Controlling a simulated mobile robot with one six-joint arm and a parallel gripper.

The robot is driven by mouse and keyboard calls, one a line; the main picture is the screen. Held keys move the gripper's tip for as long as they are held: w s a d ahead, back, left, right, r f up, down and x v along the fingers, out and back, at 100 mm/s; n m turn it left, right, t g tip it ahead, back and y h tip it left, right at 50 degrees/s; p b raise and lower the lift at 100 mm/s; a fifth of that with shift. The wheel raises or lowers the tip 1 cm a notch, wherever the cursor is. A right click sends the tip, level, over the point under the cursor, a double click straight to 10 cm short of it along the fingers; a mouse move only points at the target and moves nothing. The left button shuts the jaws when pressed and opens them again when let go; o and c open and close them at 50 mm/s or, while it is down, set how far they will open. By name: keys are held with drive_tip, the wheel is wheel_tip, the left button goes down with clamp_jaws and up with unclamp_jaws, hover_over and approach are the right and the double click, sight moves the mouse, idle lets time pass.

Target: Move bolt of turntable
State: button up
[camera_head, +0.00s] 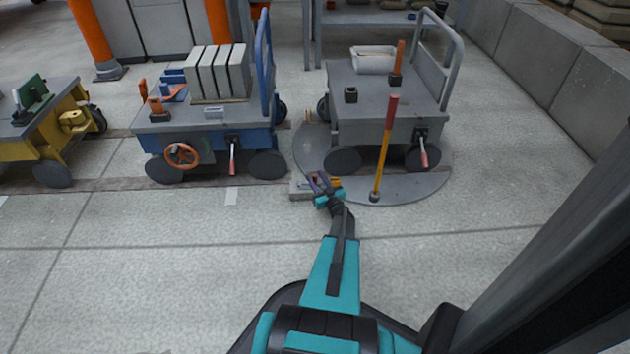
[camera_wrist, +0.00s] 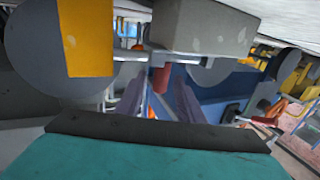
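The turntable (camera_head: 420,188) is a round grey floor plate under the grey cart. At its left front edge sits a grey block (camera_head: 300,188), with a yellow piece (camera_head: 336,183) to its right. My gripper (camera_head: 318,178) is at this edge, its two purple fingers spread. In the wrist view, a red knob (camera_wrist: 161,78), seemingly the bolt's handle, shows by a grey block (camera_wrist: 205,25). It lies in line with the gap between my fingertips (camera_wrist: 158,88). The fingers look apart from it. The bolt's body is not clearly visible.
A yellow lever with a red grip (camera_head: 384,150) rises from the turntable, right of my gripper. The grey cart (camera_head: 375,125) stands on the turntable. A blue cart (camera_head: 205,120) with grey slabs is to the left. The front floor is clear.

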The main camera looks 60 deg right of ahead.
drive_tip(key=shift+w+d, duration=0.25)
drive_tip(key=shift+w, duration=0.1)
clamp_jaws()
drive_tip(key=shift+s+d, duration=0.1)
